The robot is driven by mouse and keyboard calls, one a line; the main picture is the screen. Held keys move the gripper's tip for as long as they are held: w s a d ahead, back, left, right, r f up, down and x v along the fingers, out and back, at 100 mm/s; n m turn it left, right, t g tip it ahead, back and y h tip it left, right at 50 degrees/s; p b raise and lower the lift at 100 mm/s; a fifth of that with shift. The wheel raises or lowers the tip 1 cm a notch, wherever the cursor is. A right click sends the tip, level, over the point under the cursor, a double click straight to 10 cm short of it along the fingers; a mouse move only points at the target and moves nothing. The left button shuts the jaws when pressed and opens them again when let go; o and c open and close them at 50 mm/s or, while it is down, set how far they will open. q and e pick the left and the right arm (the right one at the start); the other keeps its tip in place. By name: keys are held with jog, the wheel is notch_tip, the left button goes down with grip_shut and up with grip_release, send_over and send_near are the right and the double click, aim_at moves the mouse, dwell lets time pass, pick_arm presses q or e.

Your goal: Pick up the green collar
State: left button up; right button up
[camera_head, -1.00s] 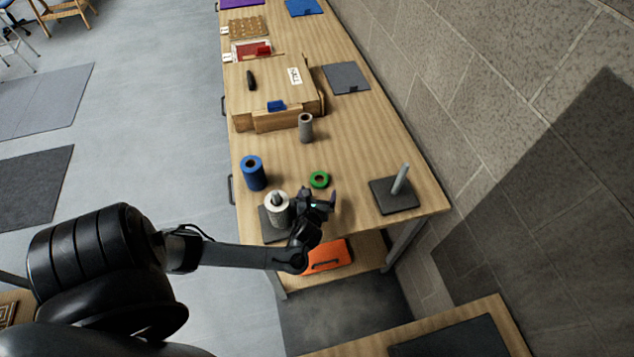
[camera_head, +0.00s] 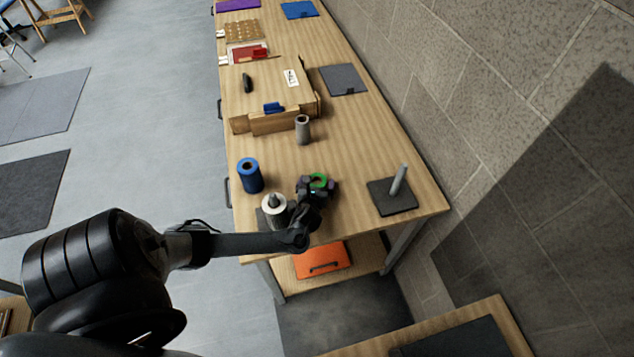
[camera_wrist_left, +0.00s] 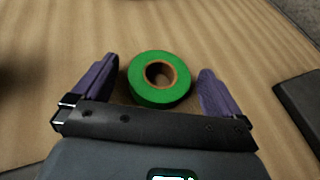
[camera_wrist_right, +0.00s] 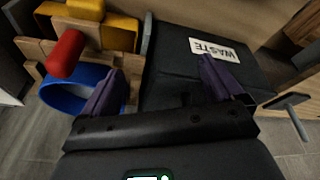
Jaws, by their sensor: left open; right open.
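The green collar (camera_head: 318,181) is a flat green ring with a brown inner core, lying on the wooden table. In the left wrist view the green collar (camera_wrist_left: 159,79) lies between the two open fingers, with a gap on each side. My left gripper (camera_head: 319,184) is open around it in the head view; it also shows in the left wrist view (camera_wrist_left: 158,88). My right gripper (camera_wrist_right: 158,85) is open and empty, over another area with a black box marked WASTE (camera_wrist_right: 215,75). It is not in the head view.
A white roll on a post (camera_head: 274,209) stands close left of my left gripper. A blue roll (camera_head: 249,176) and a grey cylinder (camera_head: 303,130) stand further back. A dark base with an upright peg (camera_head: 397,188) is to the right. The table between gripper and peg base is clear.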

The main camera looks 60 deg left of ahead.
pick_arm(q)
jog(key=c, duration=1.1)
jog(key=shift+r, duration=0.1)
